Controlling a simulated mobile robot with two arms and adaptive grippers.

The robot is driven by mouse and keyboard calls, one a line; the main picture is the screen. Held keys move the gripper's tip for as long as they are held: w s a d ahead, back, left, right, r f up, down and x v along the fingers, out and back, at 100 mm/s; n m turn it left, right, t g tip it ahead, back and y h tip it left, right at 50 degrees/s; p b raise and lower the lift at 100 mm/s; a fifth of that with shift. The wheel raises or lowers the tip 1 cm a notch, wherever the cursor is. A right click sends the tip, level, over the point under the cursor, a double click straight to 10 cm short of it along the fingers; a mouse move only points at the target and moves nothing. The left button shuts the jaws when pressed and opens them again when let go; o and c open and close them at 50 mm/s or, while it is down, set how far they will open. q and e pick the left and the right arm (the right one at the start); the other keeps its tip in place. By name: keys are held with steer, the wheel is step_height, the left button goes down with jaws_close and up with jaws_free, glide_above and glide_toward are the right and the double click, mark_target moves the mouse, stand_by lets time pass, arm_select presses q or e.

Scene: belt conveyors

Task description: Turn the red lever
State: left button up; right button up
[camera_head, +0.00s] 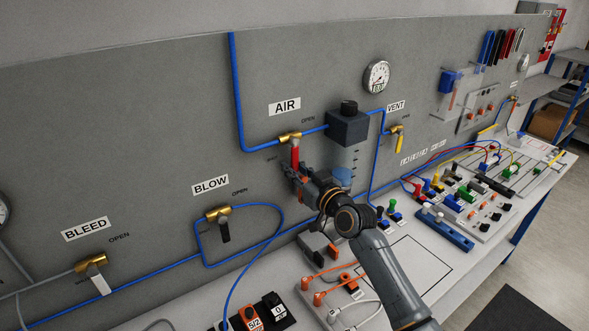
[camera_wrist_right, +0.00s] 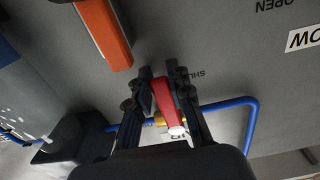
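The red lever (camera_head: 295,155) hangs down from a brass valve (camera_head: 290,137) below the AIR label on the grey panel. My right gripper (camera_head: 298,175) is at the lower part of this lever and hides its end. In the wrist view the red lever (camera_wrist_right: 166,100) lies between the two fingers of my right gripper (camera_wrist_right: 160,72), with little or no gap at the sides. I cannot tell whether the fingers press on it. My left gripper is not in view.
A blue pipe (camera_head: 237,90) runs into the valve and on to a dark block (camera_head: 348,126). The BLOW valve's black lever (camera_head: 224,232) is at lower left, and the yellow VENT lever (camera_head: 400,143) is to the right. Connectors and switches crowd the bench below.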

jaws_close()
steer(key=shift+w+d+f+n+b, duration=0.2)
steer(key=shift+n+b, duration=0.2)
steer(key=shift+b, duration=0.4)
steer(key=d+n+b, duration=0.1)
steer(key=b, duration=0.1)
steer(key=w+n+b, duration=0.1)
steer(key=n+b, duration=0.1)
steer(key=b, duration=0.1)
steer(key=shift+w+d+r, duration=0.1)
steer(key=shift+d, duration=0.3)
steer(key=shift+w+d+r+n+b, duration=0.3)
steer(key=shift+n+b, duration=0.2)
steer(key=shift+n, duration=0.3)
steer(key=shift+w+d+r+n+b, duration=0.3)
steer(key=shift+n+b, duration=0.2)
steer(key=shift+n, duration=0.3)
steer(key=shift+f, duration=0.1)
